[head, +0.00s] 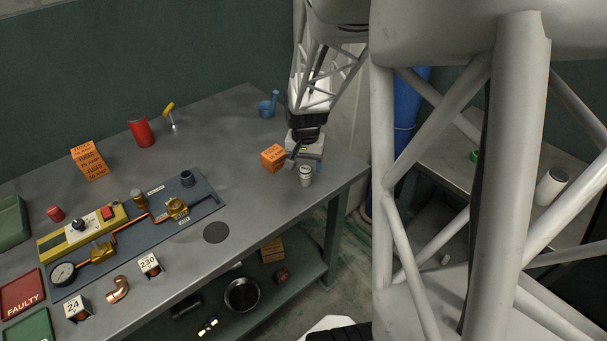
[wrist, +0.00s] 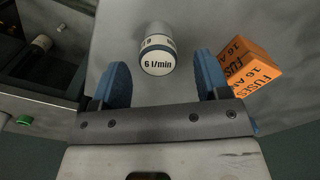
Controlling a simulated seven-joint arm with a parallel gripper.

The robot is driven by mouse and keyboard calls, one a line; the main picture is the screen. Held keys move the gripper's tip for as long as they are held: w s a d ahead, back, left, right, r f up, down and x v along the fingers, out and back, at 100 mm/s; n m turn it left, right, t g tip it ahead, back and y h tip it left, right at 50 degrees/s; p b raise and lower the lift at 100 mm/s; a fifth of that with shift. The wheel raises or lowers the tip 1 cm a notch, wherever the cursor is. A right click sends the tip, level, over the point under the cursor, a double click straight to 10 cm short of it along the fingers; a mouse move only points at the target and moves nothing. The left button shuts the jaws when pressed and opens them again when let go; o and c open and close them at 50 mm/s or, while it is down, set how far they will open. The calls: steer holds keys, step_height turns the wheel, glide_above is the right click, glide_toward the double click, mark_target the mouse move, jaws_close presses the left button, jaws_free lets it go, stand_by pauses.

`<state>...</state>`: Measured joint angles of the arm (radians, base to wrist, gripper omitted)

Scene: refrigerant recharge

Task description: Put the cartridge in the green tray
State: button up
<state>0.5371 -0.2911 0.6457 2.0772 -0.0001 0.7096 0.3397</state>
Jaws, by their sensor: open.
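A small white cylinder marked "6 l/min", which looks like the cartridge (head: 305,176), stands upright near the right end of the grey workbench. In the wrist view the cartridge (wrist: 158,55) shows between the two blue fingers, near their tips, with a gap on each side. My gripper (head: 297,154) is open and empty, just behind the cartridge in the head view; its fingers also show in the wrist view (wrist: 160,75). The green tray (head: 30,328) is at the bench's front left, partly cut off by the frame, below a red tray marked FAULTY (head: 20,294).
An orange fuse box (head: 273,157) stands close beside my gripper, and also shows beside the right finger in the wrist view (wrist: 250,68). A board with gauge and pipework (head: 130,232) fills the middle left. A green bin (head: 12,218) is at the left edge.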

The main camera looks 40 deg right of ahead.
mark_target(305, 168)
steer(key=shift+f, duration=2.25)
steer(key=c, duration=1.1)
steer(key=shift+c, duration=0.2)
steer(key=shift+r, duration=0.15)
steer(key=shift+r, duration=0.45)
steer(key=shift+s+a+r, duration=0.1)
steer(key=shift+s+r, duration=0.05)
steer(key=shift+r, duration=0.5)
steer(key=shift+s+r, duration=0.1)
steer(key=shift+r, duration=0.5)
steer(key=s+a+r, duration=0.1)
steer(key=s+a, duration=0.6)
steer(key=s, duration=0.6)
steer(key=shift+s+a+r, duration=0.2)
steer(key=shift+s+a, duration=0.05)
steer(key=shift+a, duration=0.1)
